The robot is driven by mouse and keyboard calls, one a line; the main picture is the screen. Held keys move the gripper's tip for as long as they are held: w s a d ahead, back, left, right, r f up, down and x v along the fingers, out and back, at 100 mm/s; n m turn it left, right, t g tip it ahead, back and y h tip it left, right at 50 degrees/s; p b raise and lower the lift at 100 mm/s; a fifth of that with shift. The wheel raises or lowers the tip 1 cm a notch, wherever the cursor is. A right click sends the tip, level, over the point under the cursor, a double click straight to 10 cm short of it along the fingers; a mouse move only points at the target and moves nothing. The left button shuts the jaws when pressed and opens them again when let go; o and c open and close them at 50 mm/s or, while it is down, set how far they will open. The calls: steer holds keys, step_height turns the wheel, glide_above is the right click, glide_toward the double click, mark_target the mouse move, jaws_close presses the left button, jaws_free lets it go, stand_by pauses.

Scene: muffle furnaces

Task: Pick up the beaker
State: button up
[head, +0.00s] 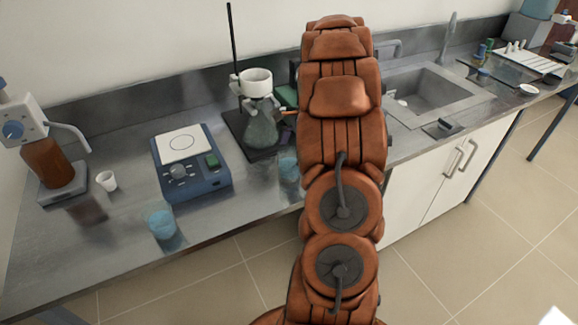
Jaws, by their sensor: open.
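A small clear beaker (161,224) with bluish contents stands near the front edge of the grey counter, left of my arm. A second bluish glass vessel (289,168), which could also be a beaker, stands close beside my arm's left edge; I cannot tell its exact shape. My orange-brown arm rises through the middle of the head view over the counter. My gripper cannot be made out; it seems hidden behind the arm. I see nothing held.
A blue hotplate (191,166) sits behind the beaker. A ring stand (233,45) holds a white ring over a flask (261,131). A brown bottle device (45,165) and white cup (106,181) are left. A sink (430,95) is right.

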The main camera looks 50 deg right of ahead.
mark_target(281, 177)
steer(key=shift+p+x, duration=0.85)
steer(key=shift+x, duration=1.5)
steer(key=shift+w, duration=0.1)
steer(key=c, duration=1.4)
steer(key=shift+d+r, duration=0.1)
steer(key=shift+c, duration=0.2)
